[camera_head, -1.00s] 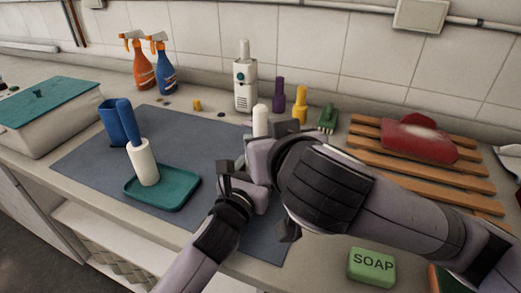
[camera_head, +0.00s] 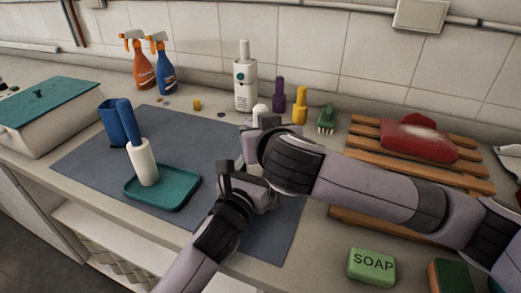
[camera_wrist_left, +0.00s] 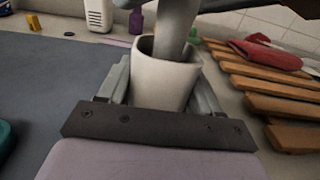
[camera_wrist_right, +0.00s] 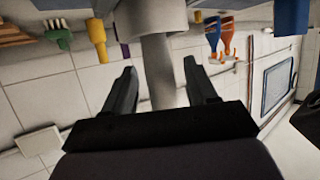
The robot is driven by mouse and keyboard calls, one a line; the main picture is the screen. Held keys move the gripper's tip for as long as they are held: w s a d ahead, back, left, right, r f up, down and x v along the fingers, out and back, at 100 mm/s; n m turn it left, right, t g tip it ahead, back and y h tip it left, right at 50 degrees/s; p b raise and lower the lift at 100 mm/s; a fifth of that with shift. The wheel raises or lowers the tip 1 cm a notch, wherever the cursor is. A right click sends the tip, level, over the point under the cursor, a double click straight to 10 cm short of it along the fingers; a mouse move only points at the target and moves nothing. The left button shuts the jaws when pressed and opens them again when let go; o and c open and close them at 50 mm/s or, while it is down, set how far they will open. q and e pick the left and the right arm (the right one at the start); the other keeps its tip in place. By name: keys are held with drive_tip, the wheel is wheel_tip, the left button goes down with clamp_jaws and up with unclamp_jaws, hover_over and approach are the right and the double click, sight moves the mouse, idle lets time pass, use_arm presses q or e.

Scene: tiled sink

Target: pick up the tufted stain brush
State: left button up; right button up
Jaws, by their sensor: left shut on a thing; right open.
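A grey handle (camera_wrist_left: 176,30), which I take to be the tufted stain brush, stands in a white cup (camera_wrist_left: 162,82); any bristles are hidden inside the cup. My left gripper (camera_wrist_left: 160,75) is shut on the cup, one finger on each side. In the right wrist view, which is upside down, the grey handle (camera_wrist_right: 158,72) passes between the spread fingers of my open right gripper (camera_wrist_right: 160,85). In the head view my left gripper (camera_head: 241,180) is above the mat, and my right arm hides most of the cup and handle.
A blue handle (camera_head: 129,122) stands in a white holder on a green tray (camera_head: 160,197). Bottles, a white dispenser (camera_head: 245,82) and a small green brush (camera_head: 327,118) line the back. A wooden rack (camera_head: 366,148), soap (camera_head: 371,266) and a sponge (camera_head: 450,277) are at right.

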drive_tip(key=shift+x, duration=0.8)
drive_tip(key=c, duration=1.1)
drive_tip(key=shift+o, duration=0.2)
drive_tip(key=shift+a, duration=0.1)
drive_tip(key=shift+r, duration=0.1)
wheel_tip(320, 180, up, 10)
use_arm(q)
drive_tip(key=o, duration=1.2)
